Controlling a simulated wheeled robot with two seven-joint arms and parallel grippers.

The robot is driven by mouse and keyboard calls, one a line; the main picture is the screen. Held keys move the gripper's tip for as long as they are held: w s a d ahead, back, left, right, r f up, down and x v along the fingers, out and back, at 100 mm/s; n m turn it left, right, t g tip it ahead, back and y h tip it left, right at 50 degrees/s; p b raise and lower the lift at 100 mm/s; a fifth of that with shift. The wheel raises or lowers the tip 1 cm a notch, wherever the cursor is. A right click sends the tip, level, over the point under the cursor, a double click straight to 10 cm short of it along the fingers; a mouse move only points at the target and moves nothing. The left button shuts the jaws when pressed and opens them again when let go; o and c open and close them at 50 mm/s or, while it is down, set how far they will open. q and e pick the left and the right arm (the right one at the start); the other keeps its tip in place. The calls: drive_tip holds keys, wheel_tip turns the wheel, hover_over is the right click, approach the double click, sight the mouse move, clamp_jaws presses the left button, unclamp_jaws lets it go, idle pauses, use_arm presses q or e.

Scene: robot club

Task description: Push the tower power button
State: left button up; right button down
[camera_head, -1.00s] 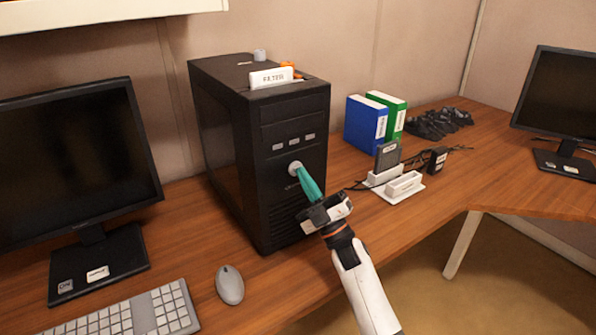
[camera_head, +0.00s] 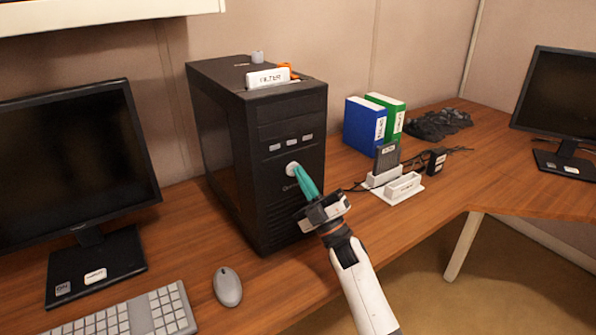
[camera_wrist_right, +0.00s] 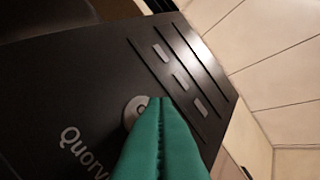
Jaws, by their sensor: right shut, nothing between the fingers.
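The black computer tower (camera_head: 225,140) stands upright on the wooden desk. Its round, light grey power button (camera_head: 291,169) is on the front panel, below a row of small light grey rectangles. My right gripper (camera_head: 297,171) is shut and empty, with its teal fingertips at the button. In the right wrist view the shut fingers (camera_wrist_right: 160,108) overlap the right part of the button (camera_wrist_right: 131,112). I cannot tell whether the tips touch it or how far it is pressed. My left gripper is not in view.
A monitor (camera_head: 75,165), keyboard (camera_head: 135,312) and mouse (camera_head: 228,287) are left and in front of the tower. A white label block (camera_head: 268,77) sits on top of the tower. Binders (camera_head: 364,125) and a white dock (camera_head: 398,192) stand to the right.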

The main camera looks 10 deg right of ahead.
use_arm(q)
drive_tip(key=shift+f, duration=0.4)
use_arm(e)
drive_tip(key=shift+f, duration=0.4)
use_arm(q)
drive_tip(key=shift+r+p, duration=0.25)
drive_tip(key=shift+p, duration=0.25)
use_arm(e)
drive_tip(key=shift+s+a, duration=0.2)
drive_tip(key=shift+s, duration=0.65)
